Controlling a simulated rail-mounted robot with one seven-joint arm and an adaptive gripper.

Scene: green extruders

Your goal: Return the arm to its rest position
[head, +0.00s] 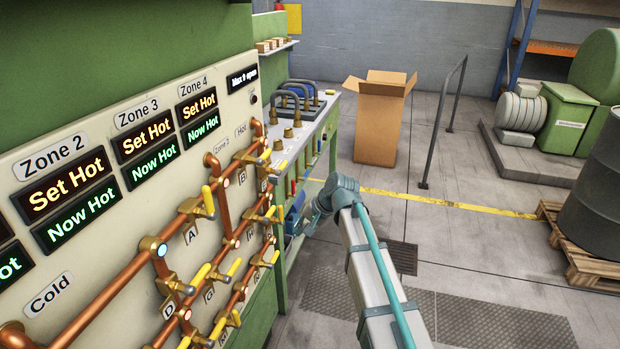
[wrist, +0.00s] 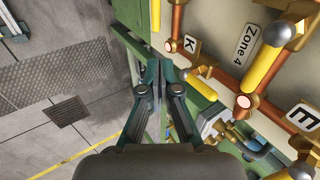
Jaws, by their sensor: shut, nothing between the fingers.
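My gripper (wrist: 160,68) shows in the wrist view with its two dark fingers together and nothing between them. It is beside the edge of the pipe panel (wrist: 225,40), over the green frame at the panel's side. I cannot tell whether the fingertips touch anything. In the head view my arm reaches in from the lower right, and its bent joint is close to the right end of the panel (head: 120,105). My gripper's fingers cannot be made out there.
Copper pipes with yellow-handled valves (head: 209,200) stick out from the panel. A workbench (head: 318,125) stands beyond it. A cardboard box (head: 378,125), a railing (head: 440,125) and a dark barrel (head: 600,195) stand farther off. The grey floor (head: 480,240) right of the panel is mostly clear.

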